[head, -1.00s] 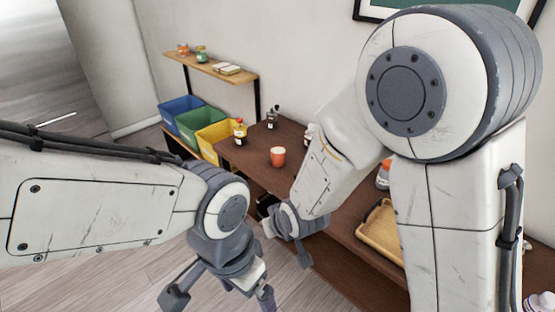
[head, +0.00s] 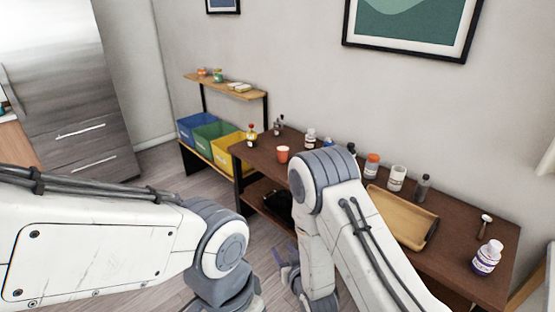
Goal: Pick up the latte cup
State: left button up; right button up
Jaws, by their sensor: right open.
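The latte cup, seen as a small orange-red cup (head: 283,154), stands upright on the dark brown table, near its left end. My right arm reaches in from the lower right and bends downward. Its gripper (head: 289,273) is open, low in front of the table and well below the cup, not touching it; part of it is hidden by the arm. My left arm comes in from the left, and its gripper is cut off by the bottom edge.
The dark brown table (head: 466,262) holds several bottles and jars, a wooden tray (head: 392,217) and a white-and-purple bottle (head: 487,257). A yellow bin (head: 229,149), green bin (head: 208,136) and blue bin (head: 191,125) stand left of it. Floor in front is clear.

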aim_at(283, 151)
jog(key=u, duration=0.5)
jog(key=i, duration=1.4)
jog(key=z, duration=0.5)
jog(key=i, duration=0.45)
jog(key=z, duration=0.35)
